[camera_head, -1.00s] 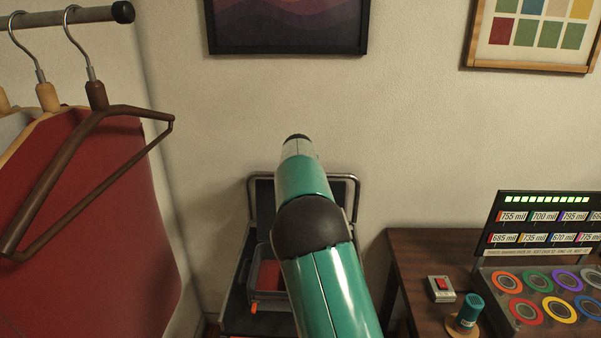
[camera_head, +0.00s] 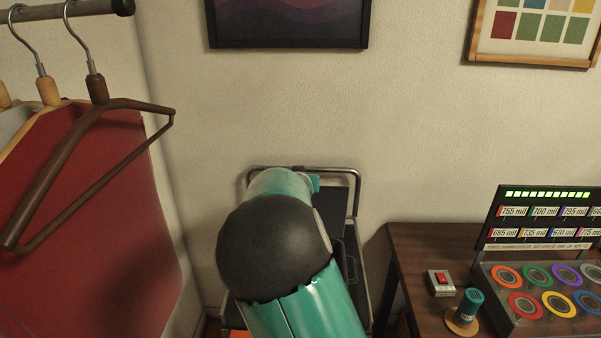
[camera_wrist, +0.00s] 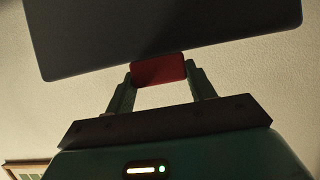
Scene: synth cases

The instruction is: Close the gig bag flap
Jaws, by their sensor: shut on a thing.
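In the wrist view my gripper (camera_wrist: 160,80) has its two green fingers on either side of a red tab (camera_wrist: 158,69) and is shut on it. The tab sits at the lower edge of a large dark panel (camera_wrist: 170,30), which looks like the gig bag flap. In the head view my arm covers most of the dark bag or case (camera_head: 340,205) against the wall, and my gripper is hidden there. I cannot tell from this how far the flap stands open.
A metal tube frame (camera_head: 352,178) stands around the dark case. A wooden table (camera_head: 415,262) at right carries a red-switch box (camera_head: 441,283), a teal cylinder (camera_head: 468,309) and a display rack (camera_head: 495,275). Hangers (camera_head: 95,125) with red cloth (camera_head: 105,210) hang at left.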

